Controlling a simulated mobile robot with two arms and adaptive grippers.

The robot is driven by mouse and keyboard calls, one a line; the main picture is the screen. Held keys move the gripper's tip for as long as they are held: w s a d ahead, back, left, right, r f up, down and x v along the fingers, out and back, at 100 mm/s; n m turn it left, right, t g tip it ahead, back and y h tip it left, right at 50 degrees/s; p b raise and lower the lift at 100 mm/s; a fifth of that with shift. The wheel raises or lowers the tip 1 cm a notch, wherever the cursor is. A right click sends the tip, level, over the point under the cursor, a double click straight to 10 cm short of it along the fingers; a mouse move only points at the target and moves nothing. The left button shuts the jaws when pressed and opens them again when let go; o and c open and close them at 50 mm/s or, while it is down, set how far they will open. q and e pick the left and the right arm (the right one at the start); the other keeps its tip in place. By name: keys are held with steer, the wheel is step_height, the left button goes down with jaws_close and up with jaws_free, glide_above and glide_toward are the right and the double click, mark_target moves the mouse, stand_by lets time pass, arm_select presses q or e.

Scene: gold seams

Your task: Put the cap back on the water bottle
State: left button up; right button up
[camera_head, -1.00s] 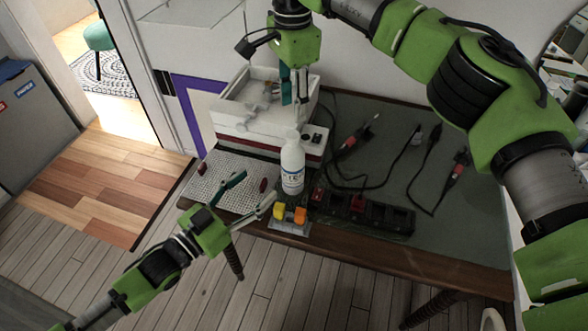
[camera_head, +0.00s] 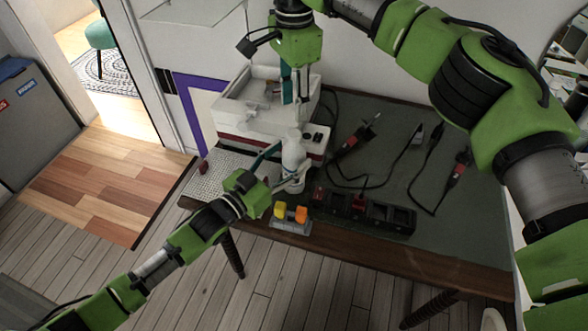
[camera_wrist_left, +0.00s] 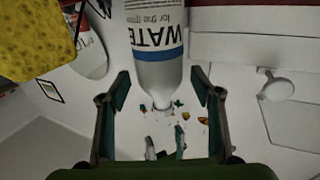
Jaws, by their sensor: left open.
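The white water bottle (camera_head: 293,156) stands upright near the table's front edge in the head view. My left gripper (camera_head: 286,168) is open, with its fingers on either side of the bottle. The left wrist view also shows the bottle (camera_wrist_left: 158,60) between my left gripper's spread fingers (camera_wrist_left: 162,92), its neck pointing down in the picture. A gap shows on both sides. I cannot make out the cap.
A white bin (camera_head: 228,113) stands behind the bottle. A holder with yellow and orange blocks (camera_head: 290,226) lies in front, and a black power strip (camera_head: 375,214) to the right. Cables and tools lie on the table's right (camera_head: 450,225), with bare surface between them.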

mark_target(294, 133)
arm_select(q)
steer(key=shift+x, duration=0.95)
jaws_close()
arm_select(e)
steer(key=n, duration=0.9)
steer(key=shift+f, duration=4)
